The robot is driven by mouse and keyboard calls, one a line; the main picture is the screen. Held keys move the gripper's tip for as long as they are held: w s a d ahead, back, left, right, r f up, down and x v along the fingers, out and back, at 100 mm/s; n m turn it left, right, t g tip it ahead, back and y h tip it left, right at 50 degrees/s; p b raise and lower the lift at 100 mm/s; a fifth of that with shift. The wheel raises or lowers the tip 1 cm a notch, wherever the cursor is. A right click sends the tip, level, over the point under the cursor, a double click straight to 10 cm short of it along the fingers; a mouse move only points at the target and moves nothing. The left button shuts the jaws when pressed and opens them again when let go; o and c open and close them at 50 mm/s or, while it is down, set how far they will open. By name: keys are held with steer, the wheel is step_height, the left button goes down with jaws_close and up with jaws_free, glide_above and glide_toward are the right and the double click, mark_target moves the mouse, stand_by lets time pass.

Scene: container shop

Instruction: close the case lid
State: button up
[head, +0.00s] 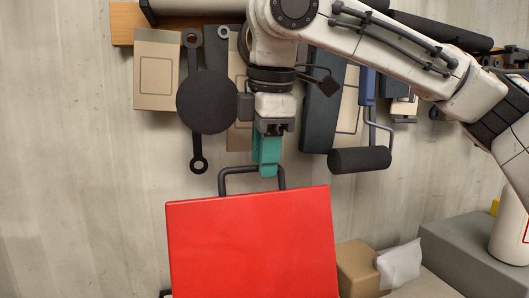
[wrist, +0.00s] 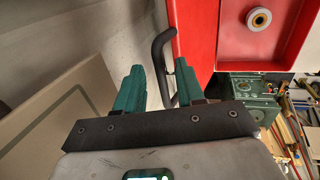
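The red case lid (head: 250,245) is raised, its broad flat face towards the head camera. A dark handle (head: 223,183) stands up from its top edge. My gripper (head: 267,172) has teal fingers and points down at the right part of the handle. In the wrist view the fingers (wrist: 158,70) stand apart, with the handle (wrist: 160,46) running between them, closer to the right finger. A gap shows beside the left finger. The wrist view also shows the red case (wrist: 285,58), open, with a roll of tape (wrist: 258,19) inside. The lid hides the case in the head view.
Behind my gripper, a wall holds beige panels (head: 157,75), a round black pan-like tool (head: 206,102) and a dark roller (head: 359,160). A cardboard box (head: 357,268) and a white bag (head: 400,264) lie right of the lid. A grey block (head: 470,250) stands farther right.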

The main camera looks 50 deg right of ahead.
jaws_close()
stand_by(0.4)
